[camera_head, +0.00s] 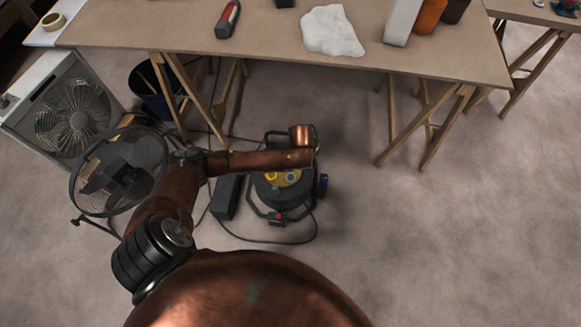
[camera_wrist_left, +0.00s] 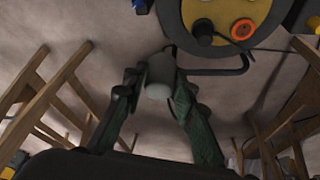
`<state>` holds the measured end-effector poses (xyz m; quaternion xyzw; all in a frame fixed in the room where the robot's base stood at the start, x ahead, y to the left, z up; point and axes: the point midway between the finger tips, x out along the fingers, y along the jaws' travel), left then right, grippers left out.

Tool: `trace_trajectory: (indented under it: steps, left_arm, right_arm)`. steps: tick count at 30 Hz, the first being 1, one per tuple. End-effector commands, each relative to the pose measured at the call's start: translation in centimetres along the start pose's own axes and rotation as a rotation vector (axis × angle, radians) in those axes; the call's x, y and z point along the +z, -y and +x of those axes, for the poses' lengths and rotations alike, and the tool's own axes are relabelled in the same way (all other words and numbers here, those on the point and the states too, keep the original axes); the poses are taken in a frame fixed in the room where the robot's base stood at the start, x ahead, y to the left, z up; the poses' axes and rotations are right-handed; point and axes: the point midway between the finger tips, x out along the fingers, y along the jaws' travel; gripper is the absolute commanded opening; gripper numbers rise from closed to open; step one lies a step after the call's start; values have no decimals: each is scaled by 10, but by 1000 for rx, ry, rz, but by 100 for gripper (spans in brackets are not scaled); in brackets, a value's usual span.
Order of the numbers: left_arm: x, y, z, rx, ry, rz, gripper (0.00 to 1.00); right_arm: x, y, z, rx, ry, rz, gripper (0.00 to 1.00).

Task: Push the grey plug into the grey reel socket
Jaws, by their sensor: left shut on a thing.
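The cable reel (camera_head: 268,192) stands on the floor below the workbench, partly covered by my left arm in the head view. In the left wrist view its yellow socket face (camera_wrist_left: 228,14) is at the top, cut by the frame edge. A black piece (camera_wrist_left: 203,30) and an orange-ringed socket (camera_wrist_left: 243,28) show on it; I cannot tell which socket is the grey one. My left gripper (camera_wrist_left: 158,72) is shut on the pale grey plug (camera_wrist_left: 158,78), whose end points up the picture, apart from the yellow face. The head view hides this gripper behind the arm. My right gripper is not in view.
A dark handle bar (camera_wrist_left: 215,72) of the reel lies near the plug. The workbench (camera_head: 270,48) on wooden trestles stands behind. A round fan (camera_head: 120,170), a black box (camera_head: 226,197), a dark bucket (camera_head: 153,100) and loose cable (camera_head: 262,241) lie left and near. Floor to the right is clear.

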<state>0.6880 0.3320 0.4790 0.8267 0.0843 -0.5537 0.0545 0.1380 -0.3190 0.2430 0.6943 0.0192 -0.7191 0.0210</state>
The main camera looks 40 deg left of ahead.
Motion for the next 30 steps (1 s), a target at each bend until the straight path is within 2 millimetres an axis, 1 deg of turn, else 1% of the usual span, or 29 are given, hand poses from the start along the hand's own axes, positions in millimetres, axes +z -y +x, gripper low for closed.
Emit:
trace_trajectory:
  steps: [1, 3, 6, 10, 14, 19, 30]
  left_arm:
    - [22, 14, 21, -2, 9, -1, 4]
    - [42, 27, 42, 2, 7, 7, 4]
    - [68, 42, 64, 9, 4, 21, 4]
    - [90, 54, 81, 17, 1, 36, 4]
    - [98, 58, 87, 20, -3, 45, 4]
    - [99, 59, 88, 21, -3, 46, 4]
    - [100, 58, 91, 21, -1, 46, 4]
  right_arm:
    - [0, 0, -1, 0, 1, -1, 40]
    - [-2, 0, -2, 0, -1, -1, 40]
    - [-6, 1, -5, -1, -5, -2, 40]
    - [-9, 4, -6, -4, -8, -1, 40]
    - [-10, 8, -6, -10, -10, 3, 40]
    - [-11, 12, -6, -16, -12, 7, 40]
    - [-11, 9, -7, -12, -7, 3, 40]
